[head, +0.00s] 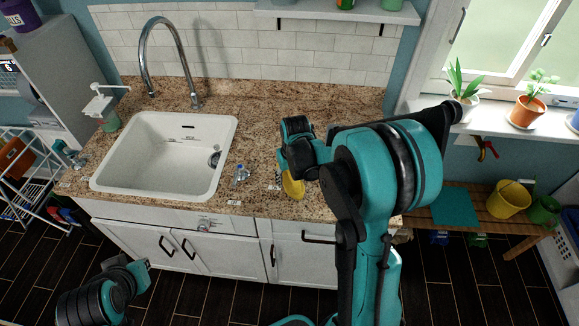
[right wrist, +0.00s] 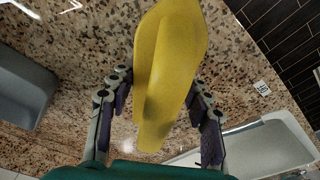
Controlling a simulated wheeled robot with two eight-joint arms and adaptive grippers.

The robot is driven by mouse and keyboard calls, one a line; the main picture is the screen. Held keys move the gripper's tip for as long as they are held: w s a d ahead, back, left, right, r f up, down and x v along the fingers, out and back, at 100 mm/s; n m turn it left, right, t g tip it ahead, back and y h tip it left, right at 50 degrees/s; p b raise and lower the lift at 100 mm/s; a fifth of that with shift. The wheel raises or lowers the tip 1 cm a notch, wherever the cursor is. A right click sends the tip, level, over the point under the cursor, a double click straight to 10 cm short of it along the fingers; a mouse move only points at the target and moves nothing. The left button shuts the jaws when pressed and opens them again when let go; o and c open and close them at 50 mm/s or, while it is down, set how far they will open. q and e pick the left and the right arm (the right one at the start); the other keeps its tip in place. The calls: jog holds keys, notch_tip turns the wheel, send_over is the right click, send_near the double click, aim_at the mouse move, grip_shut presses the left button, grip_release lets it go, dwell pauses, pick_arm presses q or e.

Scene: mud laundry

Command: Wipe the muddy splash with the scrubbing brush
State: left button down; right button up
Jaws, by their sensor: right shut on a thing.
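The scrubbing brush shows as a yellow body (head: 292,187) just below my right gripper (head: 287,168), over the counter to the right of the sink. In the right wrist view the yellow brush (right wrist: 168,75) lies between the two fingers of my right gripper (right wrist: 158,125), which is shut on it. Its bristles are hidden, and I cannot tell whether it touches the counter. I cannot make out the muddy splash on the speckled brown countertop (head: 262,125). My left gripper (head: 140,278) is low at the left, in front of the cabinets; its fingers are unclear.
A white sink (head: 165,185) with a tall chrome faucet (head: 165,60) is set in the counter. A small blue-topped item (head: 240,176) stands right of the sink. A soap dispenser (head: 104,110) stands at the left. A wooden bench (head: 480,215) with a yellow bucket (head: 508,198) is at the right.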

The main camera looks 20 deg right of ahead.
jog(key=shift+r, duration=0.65)
jog(key=shift+w+a+r+p, duration=0.15)
jog(key=shift+r+p, duration=0.55)
jog(key=shift+p, duration=0.1)
jog(key=shift+r+p, duration=0.7)
jog(key=shift+r, duration=0.35)
